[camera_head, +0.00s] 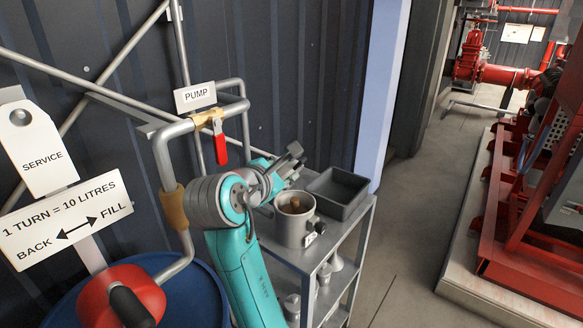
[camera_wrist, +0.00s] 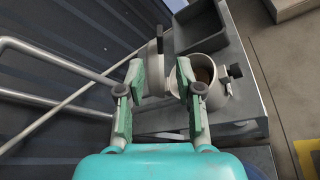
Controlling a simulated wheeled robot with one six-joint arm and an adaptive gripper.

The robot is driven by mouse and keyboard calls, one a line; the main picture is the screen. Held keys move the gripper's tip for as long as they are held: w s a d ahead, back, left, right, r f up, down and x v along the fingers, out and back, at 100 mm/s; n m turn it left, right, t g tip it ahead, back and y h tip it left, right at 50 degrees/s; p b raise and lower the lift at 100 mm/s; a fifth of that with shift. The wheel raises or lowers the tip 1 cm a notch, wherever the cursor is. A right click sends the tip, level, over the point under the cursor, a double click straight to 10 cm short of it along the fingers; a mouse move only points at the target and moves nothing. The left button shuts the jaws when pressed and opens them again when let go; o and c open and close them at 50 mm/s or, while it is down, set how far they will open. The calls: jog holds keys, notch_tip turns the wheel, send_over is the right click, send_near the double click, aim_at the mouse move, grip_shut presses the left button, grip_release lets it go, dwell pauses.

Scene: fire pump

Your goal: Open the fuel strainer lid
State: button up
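The fuel strainer is a pale grey cylindrical pot (camera_head: 293,228) on the metal cart, with its top uncovered and a brown thing inside. It also shows in the wrist view (camera_wrist: 222,97), right of my gripper's right finger. A pale upright plate (camera_wrist: 152,62) with a small dark knob stands beside the pot in the wrist view; it looks like the lid swung up, seen nearly edge-on. My gripper (camera_wrist: 160,80) is open, with its fingers apart and the plate showing between and beyond them. Whether they touch it I cannot tell. In the head view my gripper (camera_head: 292,160) is above and behind the pot.
A dark grey open tray (camera_head: 338,190) sits behind the pot on the cart (camera_head: 352,232). A bent pump pipe (camera_head: 165,160) with a red-handled valve (camera_head: 220,148) and a blue drum (camera_head: 200,290) stand to the left.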

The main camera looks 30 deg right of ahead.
jog(key=shift+s+a+r, duration=0.2)
jog(key=shift+s+a, duration=0.2)
jog(key=shift+a, duration=0.15)
